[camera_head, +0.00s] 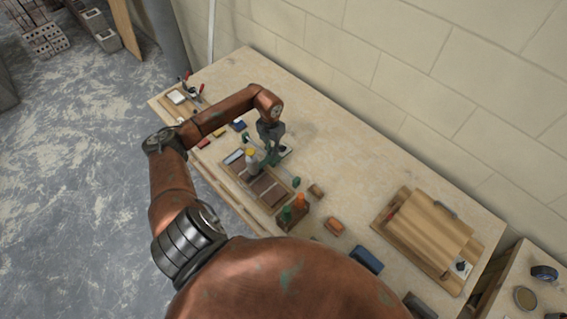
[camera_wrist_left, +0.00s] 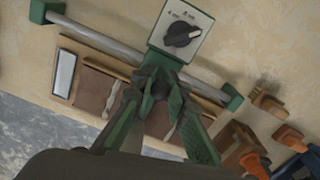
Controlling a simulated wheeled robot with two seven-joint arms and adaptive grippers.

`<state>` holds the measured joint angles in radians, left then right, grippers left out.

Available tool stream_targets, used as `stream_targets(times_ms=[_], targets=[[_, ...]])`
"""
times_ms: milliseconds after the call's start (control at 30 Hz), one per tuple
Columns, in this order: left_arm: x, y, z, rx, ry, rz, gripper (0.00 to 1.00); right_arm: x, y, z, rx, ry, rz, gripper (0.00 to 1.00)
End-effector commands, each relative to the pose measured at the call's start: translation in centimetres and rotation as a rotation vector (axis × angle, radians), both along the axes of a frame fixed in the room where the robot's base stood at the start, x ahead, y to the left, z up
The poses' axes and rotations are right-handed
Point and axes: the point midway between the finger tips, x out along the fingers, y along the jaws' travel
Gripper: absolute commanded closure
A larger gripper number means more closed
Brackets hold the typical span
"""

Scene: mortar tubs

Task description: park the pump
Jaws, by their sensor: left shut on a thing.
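My left gripper (camera_head: 271,148) is low over the left half of the worktable. In the left wrist view its fingers (camera_wrist_left: 160,88) are closed together at a small dark green part by a pale dial plate. The dial plate (camera_wrist_left: 188,22) has a black knob and millimetre marks. It sits by a grey rail (camera_wrist_left: 105,42) with green end blocks. The fingers hide most of the held part, and I cannot tell whether it is the pump. My right gripper is not in view.
A wooden tray (camera_head: 239,172) with brown slabs lies below the gripper. A wooden holder (camera_head: 297,215) with orange and green handles is near the front edge. A wooden board (camera_head: 430,228) lies at the right. The table's back middle is clear; a block wall (camera_head: 400,70) stands behind.

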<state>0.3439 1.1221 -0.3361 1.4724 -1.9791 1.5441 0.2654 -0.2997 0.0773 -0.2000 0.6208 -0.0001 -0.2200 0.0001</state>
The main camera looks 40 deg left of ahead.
Motion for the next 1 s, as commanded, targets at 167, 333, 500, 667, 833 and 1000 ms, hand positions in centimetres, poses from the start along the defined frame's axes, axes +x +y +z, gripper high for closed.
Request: stream_targets(times_ms=[167, 333, 500, 667, 833, 1000], targets=[[0.6, 5.7, -0.4, 0.006, -0.002, 0.007, 1.0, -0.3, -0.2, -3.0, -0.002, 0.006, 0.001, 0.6], [0.9, 9.9, -0.4, 0.004, -0.003, 0.005, 1.0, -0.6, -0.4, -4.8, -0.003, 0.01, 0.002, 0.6], [1.2, 12.7, -0.2, 0.002, -0.003, 0.003, 1.0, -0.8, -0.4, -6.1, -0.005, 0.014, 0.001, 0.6], [1.3, 14.1, -0.1, 0.001, -0.002, 0.001, 1.0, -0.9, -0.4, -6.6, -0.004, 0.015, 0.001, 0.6], [1.3, 14.5, 0.1, 0.002, -0.004, 0.0, 1.0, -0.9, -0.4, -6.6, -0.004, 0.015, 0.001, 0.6], [1.3, 14.7, 0.2, 0.005, -0.005, 0.001, 1.0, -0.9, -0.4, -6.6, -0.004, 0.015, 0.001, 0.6]])
